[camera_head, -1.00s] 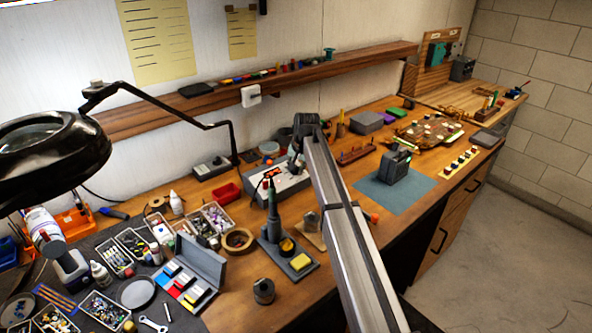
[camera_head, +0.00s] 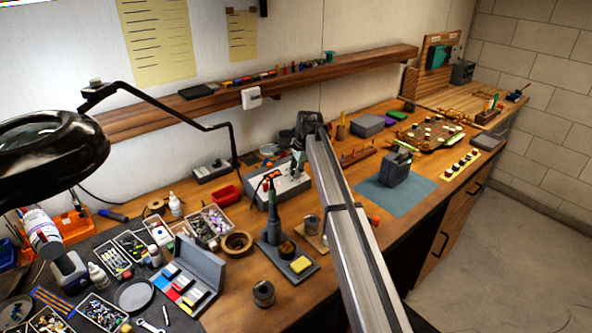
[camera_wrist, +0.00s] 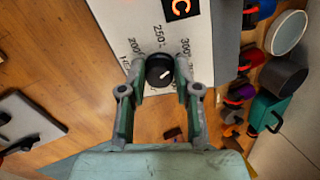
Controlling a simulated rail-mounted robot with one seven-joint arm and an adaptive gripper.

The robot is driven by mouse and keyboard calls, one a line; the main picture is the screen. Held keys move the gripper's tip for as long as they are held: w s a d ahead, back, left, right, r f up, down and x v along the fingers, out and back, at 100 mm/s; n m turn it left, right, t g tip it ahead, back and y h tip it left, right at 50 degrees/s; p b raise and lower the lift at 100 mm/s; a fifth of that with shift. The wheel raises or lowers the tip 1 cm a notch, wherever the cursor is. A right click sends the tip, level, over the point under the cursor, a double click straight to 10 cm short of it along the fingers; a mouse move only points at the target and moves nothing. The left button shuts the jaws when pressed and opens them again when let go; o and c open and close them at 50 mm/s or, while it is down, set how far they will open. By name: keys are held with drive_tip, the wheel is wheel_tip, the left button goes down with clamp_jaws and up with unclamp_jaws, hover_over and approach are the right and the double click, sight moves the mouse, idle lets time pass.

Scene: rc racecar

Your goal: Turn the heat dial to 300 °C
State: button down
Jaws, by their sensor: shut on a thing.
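In the wrist view, the heat dial (camera_wrist: 160,70) is a round black knob with a short white pointer mark on its face. The mark slants toward the upper right, roughly toward the 300 label (camera_wrist: 182,47). The 250 label (camera_wrist: 159,35) is straight above the knob and a 200 label is at its left. My gripper (camera_wrist: 160,66) is shut on the knob, one finger on each side. In the head view, the pale grey station (camera_head: 288,190) that bears the dial stands on the bench, and my arm partly hides it.
A soldering iron in its stand (camera_head: 273,220) is just in front of the station. A red tray (camera_head: 227,195) and a tape roll (camera_head: 236,244) lie to its left. A grey case (camera_head: 395,168) sits on a blue mat (camera_head: 420,190) at the right.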

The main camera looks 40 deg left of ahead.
drive_tip(key=shift+m, duration=0.7)
drive_tip(key=c, duration=0.8)
unclamp_jaws()
drive_tip(key=v, duration=1.2)
drive_tip(key=shift+w+r, duration=0.1)
